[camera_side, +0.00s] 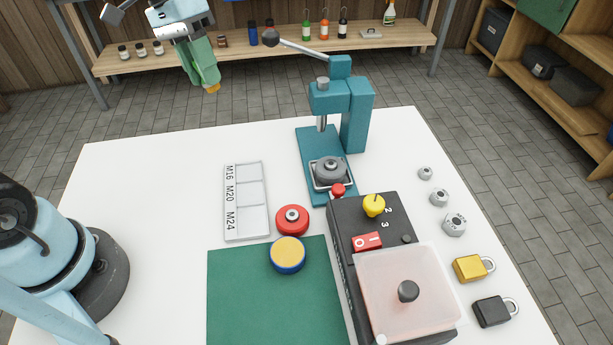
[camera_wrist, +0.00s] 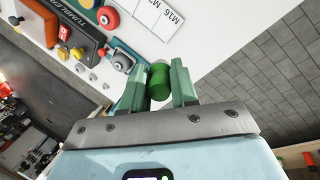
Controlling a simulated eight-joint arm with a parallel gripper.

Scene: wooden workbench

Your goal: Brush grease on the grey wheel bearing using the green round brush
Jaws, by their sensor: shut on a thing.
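My gripper (camera_side: 203,68) is raised at the far left of the bench, shut on a green brush whose yellowish tip (camera_side: 212,88) points down. In the wrist view the round green brush (camera_wrist: 159,82) sits between the two green fingers of my gripper (camera_wrist: 158,88). The grey wheel bearing (camera_side: 331,169) appears to be the round part in the square holder on the teal press base; it also shows in the wrist view (camera_wrist: 121,62). The brush is well apart from it. A blue tin with a yellow top (camera_side: 288,252), possibly the grease, stands at the green mat's upper edge.
The teal arbor press (camera_side: 356,115) rises over the bearing. A red round piece (camera_side: 292,218) lies beside a labelled tray (camera_side: 260,202). A dark tumbler machine (camera_side: 342,235) stands in front. Several nuts and two padlocks lie at right.

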